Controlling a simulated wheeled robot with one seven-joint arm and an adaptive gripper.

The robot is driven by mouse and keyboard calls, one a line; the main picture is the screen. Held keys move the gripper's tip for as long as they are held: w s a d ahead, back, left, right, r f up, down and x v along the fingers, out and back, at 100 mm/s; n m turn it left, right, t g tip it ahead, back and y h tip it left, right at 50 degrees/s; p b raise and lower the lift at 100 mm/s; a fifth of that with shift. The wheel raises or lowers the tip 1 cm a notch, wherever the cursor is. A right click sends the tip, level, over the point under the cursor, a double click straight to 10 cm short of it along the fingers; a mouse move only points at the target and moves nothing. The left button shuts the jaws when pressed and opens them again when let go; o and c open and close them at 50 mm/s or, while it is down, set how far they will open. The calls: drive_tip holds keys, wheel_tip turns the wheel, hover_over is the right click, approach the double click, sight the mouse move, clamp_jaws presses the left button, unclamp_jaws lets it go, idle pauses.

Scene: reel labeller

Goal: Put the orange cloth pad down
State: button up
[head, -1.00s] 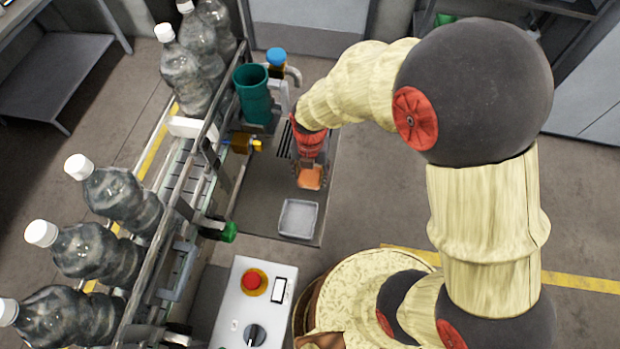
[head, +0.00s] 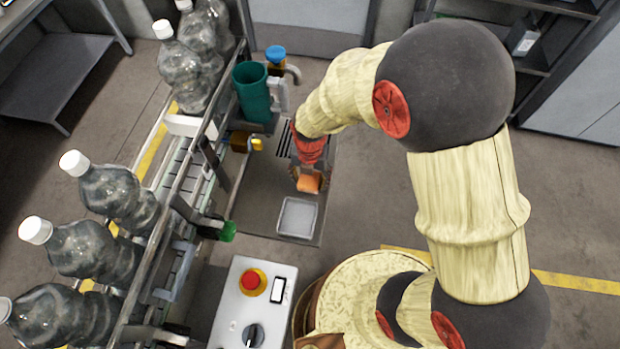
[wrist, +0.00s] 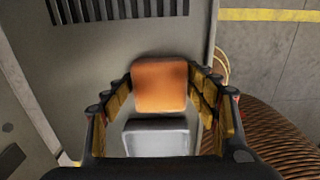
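The orange cloth pad (head: 308,184) is between the fingertips of my gripper (head: 309,177), over the grey work plate (head: 262,195). In the wrist view the pad (wrist: 160,85) fills the space between the two rows of finger segments of my gripper (wrist: 162,82), which close on its left and right sides. A small pale tray (head: 297,218) lies just in front of the pad on the plate; it also shows in the wrist view (wrist: 155,138). I cannot tell whether the pad's underside touches the plate.
A green jug (head: 254,92) and a blue-capped bottle (head: 275,57) stand behind. A conveyor rail with clear bottles (head: 118,195) runs along the left. A control box with a red button (head: 252,282) is in front. Slotted grating (head: 284,138) lies behind my gripper.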

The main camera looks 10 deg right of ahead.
drive_tip(key=shift+s+f, duration=0.15)
drive_tip(key=shift+f, duration=0.2)
drive_tip(key=shift+r, duration=0.1)
wheel_tip(320, 180, up, 13)
drive_tip(key=p, duration=0.2)
wheel_tip(320, 180, up, 7)
drive_tip(key=m+t, duration=0.1)
drive_tip(key=m, duration=0.5)
hover_over(310, 178)
drive_tip(key=d, duration=0.3)
drive_tip(key=s+d+r+m+t, duration=0.1)
drive_tip(key=s+d+r+m, duration=0.2)
drive_tip(key=m, duration=0.5)
drive_tip(key=s+d+r+m+t, duration=0.2)
drive_tip(key=s+r+m, duration=0.3)
drive_tip(key=m, duration=0.4)
drive_tip(key=s+d+r+m+t, duration=0.1)
drive_tip(key=s+d+r+m, duration=0.3)
drive_tip(key=m, duration=0.5)
drive_tip(key=shift+s+r+t, duration=0.15)
drive_tip(key=shift+r, duration=0.55)
drive_tip(key=shift+s+r+t, duration=0.1)
drive_tip(key=shift+r+t, duration=0.05)
drive_tip(key=shift+r, duration=0.5)
